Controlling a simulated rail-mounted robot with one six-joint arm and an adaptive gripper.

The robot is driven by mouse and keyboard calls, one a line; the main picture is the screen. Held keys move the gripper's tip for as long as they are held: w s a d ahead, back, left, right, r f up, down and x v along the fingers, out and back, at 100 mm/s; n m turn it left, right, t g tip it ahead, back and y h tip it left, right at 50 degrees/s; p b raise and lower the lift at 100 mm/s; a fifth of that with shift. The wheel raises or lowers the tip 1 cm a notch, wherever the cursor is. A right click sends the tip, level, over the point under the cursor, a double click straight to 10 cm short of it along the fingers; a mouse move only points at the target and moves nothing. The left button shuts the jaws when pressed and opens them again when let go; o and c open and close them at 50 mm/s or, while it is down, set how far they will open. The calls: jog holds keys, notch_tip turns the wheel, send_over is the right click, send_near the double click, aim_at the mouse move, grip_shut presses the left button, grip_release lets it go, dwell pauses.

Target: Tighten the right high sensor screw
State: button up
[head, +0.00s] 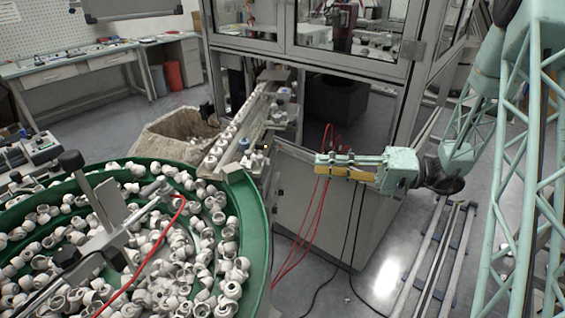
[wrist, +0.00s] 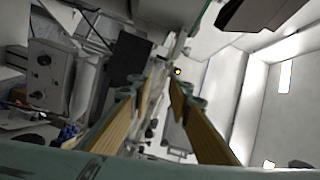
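My gripper (head: 320,165) reaches in from the right in the head view, its yellow-padded fingers pointing left. It is in free air, right of the feed rail (head: 235,125). In the wrist view my gripper (wrist: 165,80) has its two fingers apart with nothing between the pads. A small yellow-and-black round part (wrist: 178,71) shows beyond the fingertips, apart from them. On the rail assembly in the head view are a blue-topped knob (head: 244,144) and small fittings. The right high sensor screw is too small to tell apart from these fittings.
A green bowl feeder (head: 258,235) full of white caps stands at the left. Red hoses (head: 311,225) hang near the fingers. A stone-like bin (head: 165,140) stands left of the rail.

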aim_at(267, 161)
jog(key=shift+a, duration=0.2)
dwell(0.3)
jog(key=w+a+b, duration=0.1)
jog(key=w+a, duration=0.1)
jog(key=a, duration=1.1)
jog(key=shift+w, duration=0.35)
jog(key=shift+a, duration=0.1)
jog(key=c, duration=0.6)
jog(key=shift+o, duration=0.2)
